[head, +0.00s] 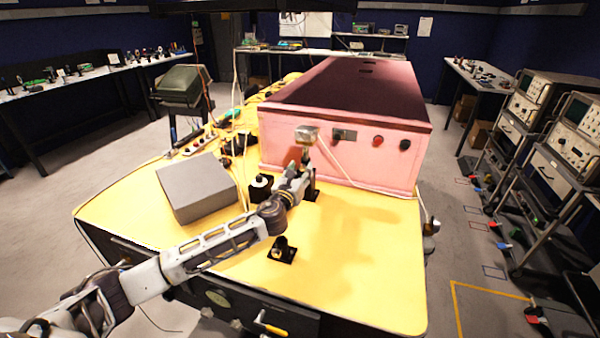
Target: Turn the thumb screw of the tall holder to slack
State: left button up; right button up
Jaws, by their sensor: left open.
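The tall holder is a dark upright post on a black base (312,196) in front of the pink box, with a metallic piece (306,134) at its top. My left gripper (302,172) reaches in from the left beside the post, low and close to it. Its jaws are open. I cannot tell whether the fingers touch the post. The thumb screw is too small or hidden behind the gripper to make out. My right gripper is not in view.
A short black holder (283,250) stands on the yellow table (360,270) in front of my wrist. The pink foam enclosure (345,158) stands close behind. The table's front right is clear.

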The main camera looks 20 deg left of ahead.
pick_arm(q)
jog(key=shift+c, duration=0.2)
grip_shut()
